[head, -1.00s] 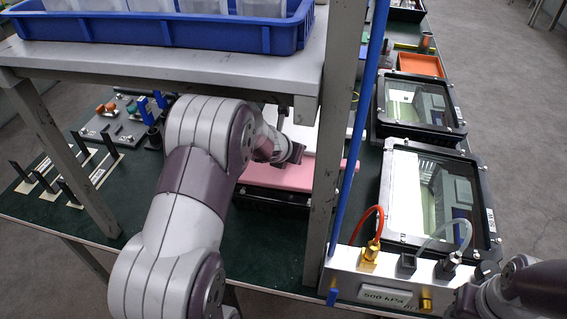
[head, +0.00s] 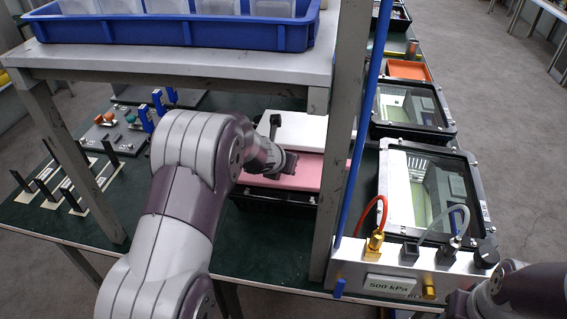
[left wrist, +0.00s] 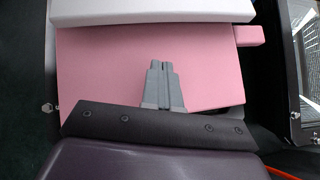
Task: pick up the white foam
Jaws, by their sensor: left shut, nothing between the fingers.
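The white foam (head: 300,128) is a flat slab on the workbench under the raised shelf, at the back edge of a pink foam slab (head: 312,172). In the left wrist view the white foam (left wrist: 150,11) crosses the top, partly cut off by the frame, and the pink foam (left wrist: 95,70) fills the middle. My left gripper (head: 290,163) is over the pink foam, in front of the white foam. Its fingertips (left wrist: 162,66) are together and empty, pointing towards the white foam. Whether they touch the pink foam is unclear. My right gripper is out of view; only its arm shows at lower right.
A black housing (head: 268,197) lies under the foam. A metal post (head: 340,150) and blue rod (head: 360,130) stand to the right. The shelf (head: 180,70) bears a blue tray (head: 180,36). Glass-fronted housings (head: 430,200) and a pressure box (head: 400,272) stand right of the post.

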